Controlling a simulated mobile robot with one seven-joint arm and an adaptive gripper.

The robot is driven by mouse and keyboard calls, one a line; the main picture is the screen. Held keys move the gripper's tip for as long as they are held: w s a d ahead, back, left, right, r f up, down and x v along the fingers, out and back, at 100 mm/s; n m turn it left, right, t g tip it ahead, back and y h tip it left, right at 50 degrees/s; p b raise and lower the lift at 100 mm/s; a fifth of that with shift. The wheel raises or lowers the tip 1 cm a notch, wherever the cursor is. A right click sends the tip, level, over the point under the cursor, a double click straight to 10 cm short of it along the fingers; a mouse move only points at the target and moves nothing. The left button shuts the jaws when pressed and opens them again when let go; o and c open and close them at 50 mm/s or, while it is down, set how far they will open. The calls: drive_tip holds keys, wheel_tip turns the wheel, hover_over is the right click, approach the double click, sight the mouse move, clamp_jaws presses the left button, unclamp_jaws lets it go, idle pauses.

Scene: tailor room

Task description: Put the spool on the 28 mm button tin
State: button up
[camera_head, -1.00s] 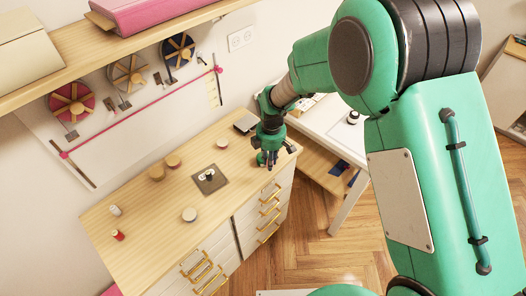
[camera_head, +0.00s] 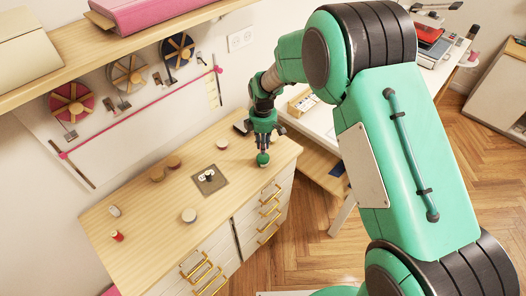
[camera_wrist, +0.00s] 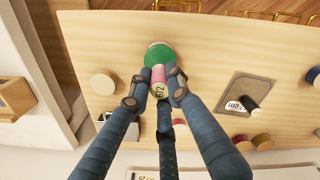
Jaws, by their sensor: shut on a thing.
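My gripper (camera_wrist: 160,88) is shut on a small spool (camera_wrist: 158,75) with pink thread and a pale numbered end, seen in the wrist view. Just beyond the spool is a round green thing (camera_wrist: 158,54) with a pale rim; I cannot tell whether they touch. In the head view my gripper (camera_head: 263,150) is low over the right end of the wooden table, with the green thing (camera_head: 263,160) at its tips. Round tins stand about: a cream one (camera_head: 189,215), a pale one (camera_head: 222,143) and brown ones (camera_head: 173,161). No 28 mm marking is readable.
A dark mat (camera_head: 210,181) bears a black-and-white item. A red item (camera_head: 117,236) and a white one (camera_head: 114,211) stand at the left end. A cream disc (camera_wrist: 103,84) lies left of the gripper in the wrist view.

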sight(263, 157)
drive_tip(key=shift+f, duration=0.15)
drive_tip(key=shift+f, duration=1.6)
drive_tip(key=shift+f+b, duration=0.2)
drive_tip(key=shift+b, duration=0.1)
drive_tip(key=o, duration=0.8)
drive_tip(key=shift+r, duration=0.15)
wheel_tip(263, 157, up, 12)
drive_tip(key=shift+r+p, duration=0.1)
drive_tip(key=shift+p, duration=0.6)
